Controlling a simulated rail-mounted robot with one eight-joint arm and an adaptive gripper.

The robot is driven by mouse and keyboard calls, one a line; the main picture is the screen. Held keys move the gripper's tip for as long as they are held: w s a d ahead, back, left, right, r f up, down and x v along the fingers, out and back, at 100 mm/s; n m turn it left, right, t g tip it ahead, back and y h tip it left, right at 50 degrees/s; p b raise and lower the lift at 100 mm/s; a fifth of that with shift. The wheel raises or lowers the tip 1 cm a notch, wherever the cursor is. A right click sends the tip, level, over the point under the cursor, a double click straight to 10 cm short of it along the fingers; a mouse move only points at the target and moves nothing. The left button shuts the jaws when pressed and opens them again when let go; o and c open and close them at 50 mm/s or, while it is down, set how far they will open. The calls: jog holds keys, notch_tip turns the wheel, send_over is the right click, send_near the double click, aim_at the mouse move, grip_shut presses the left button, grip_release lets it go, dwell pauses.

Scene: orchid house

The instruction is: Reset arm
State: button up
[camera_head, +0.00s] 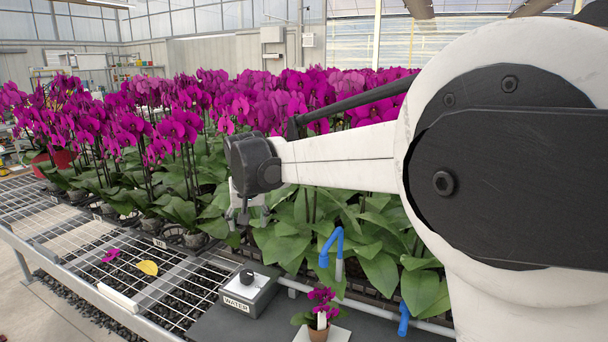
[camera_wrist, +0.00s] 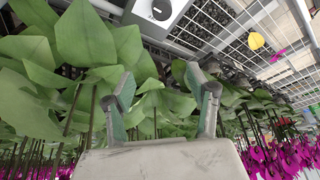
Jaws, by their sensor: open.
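My arm reaches from the right in the head view, over the orchid bench. My gripper (camera_head: 247,205) hangs at its end, in front of the orchid leaves. In the wrist view my gripper (camera_wrist: 165,92) shows its two fingers spread wide apart with nothing between them. Green leaves (camera_wrist: 60,80) and stems lie beyond the fingers, and I cannot tell whether any touch them.
Magenta orchids (camera_head: 170,120) stand densely along the bench. A wire mesh bench top (camera_head: 60,245) holds a yellow leaf (camera_head: 148,267) and a magenta petal (camera_head: 110,255). A WATER control box (camera_head: 248,292), blue-handled pipe (camera_head: 338,255) and small potted orchid (camera_head: 318,318) are in front.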

jog(key=s+d+r+m+t, duration=0.1)
jog(key=s+d+r, duration=0.2)
jog(key=s+d, duration=0.65)
jog(key=s+d+r+m, duration=0.1)
jog(key=s+d+r, duration=0.1)
jog(key=s+d, duration=0.8)
jog(key=s+d+f, duration=0.4)
jog(key=s+d, duration=0.3)
jog(key=s, duration=0.1)
jog(key=s+d+f+m+t+h, duration=0.1)
jog(key=s+d+f, duration=0.3)
jog(key=s+d, duration=0.4)
jog(key=shift+s+f, duration=0.15)
jog(key=shift+f, duration=0.2)
